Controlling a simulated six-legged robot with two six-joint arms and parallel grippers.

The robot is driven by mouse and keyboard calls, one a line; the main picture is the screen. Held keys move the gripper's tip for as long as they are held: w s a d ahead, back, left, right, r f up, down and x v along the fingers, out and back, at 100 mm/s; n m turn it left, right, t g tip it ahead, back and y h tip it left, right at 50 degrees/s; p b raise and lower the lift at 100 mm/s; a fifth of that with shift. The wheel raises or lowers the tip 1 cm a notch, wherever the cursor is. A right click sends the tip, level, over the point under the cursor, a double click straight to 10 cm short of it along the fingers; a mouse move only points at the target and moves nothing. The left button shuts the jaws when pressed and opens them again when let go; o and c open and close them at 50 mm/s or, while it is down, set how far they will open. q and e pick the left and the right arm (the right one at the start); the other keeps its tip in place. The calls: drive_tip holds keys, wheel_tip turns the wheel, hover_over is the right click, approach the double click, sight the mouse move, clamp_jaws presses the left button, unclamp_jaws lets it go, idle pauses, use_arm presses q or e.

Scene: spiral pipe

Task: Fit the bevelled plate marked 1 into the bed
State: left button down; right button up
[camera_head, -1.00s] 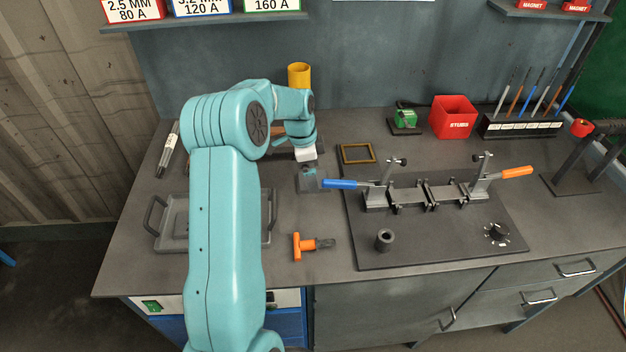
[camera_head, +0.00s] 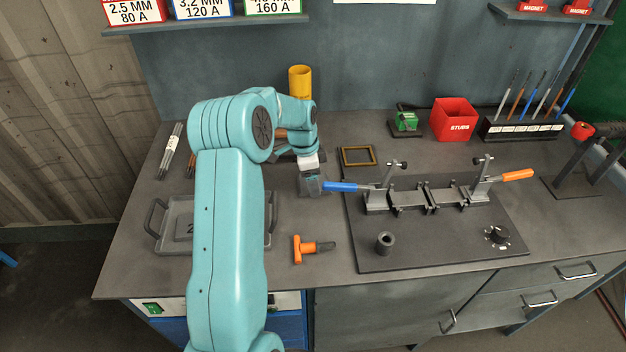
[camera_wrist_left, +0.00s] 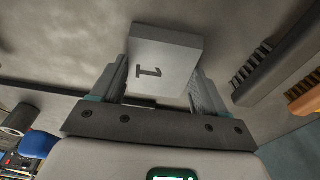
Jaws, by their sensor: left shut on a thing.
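My left gripper (camera_wrist_left: 160,85) is shut on the grey plate marked 1 (camera_wrist_left: 165,55), which sits between its two fingers in the left wrist view. In the head view the gripper (camera_head: 310,172) points down, with the grey plate (camera_head: 311,187) at its tip, close to the blue clamp handle (camera_head: 343,187). I cannot tell whether plate and handle touch. The bed (camera_head: 425,196) is a metal fixture with clamps on the dark base board (camera_head: 440,245), right of the gripper. My right gripper is out of view.
An orange-handled tool (camera_head: 305,249) lies in front. An orange clamp handle (camera_head: 517,175), a dark cylinder (camera_head: 385,242) and a brass frame (camera_head: 358,155) are around the fixture.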

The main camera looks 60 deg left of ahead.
use_arm(q)
wheel_tip(320, 180, up, 20)
drive_tip(key=w+d+r+m, duration=0.1)
drive_tip(key=w+d+m, duration=0.2)
drive_tip(key=w+d, duration=0.45)
drive_tip(key=w+d+f, duration=0.1)
drive_tip(key=d+f, duration=0.2)
drive_tip(key=d, duration=1)
drive_tip(key=w+d+f, duration=0.1)
drive_tip(key=d+f, duration=0.3)
drive_tip(key=d, duration=0.9)
drive_tip(key=s+f+n, duration=0.1)
drive_tip(key=f+n, duration=0.2)
drive_tip(key=s+d+f+n, duration=0.1)
drive_tip(key=f+n, duration=0.1)
drive_tip(key=f, duration=0.1)
drive_tip(key=s+d+f+n, duration=0.1)
drive_tip(key=f+n, duration=0.2)
drive_tip(key=shift+d+f+n+y, duration=0.1)
drive_tip(key=shift+d+n+y, duration=0.2)
drive_tip(key=shift+y, duration=0.1)
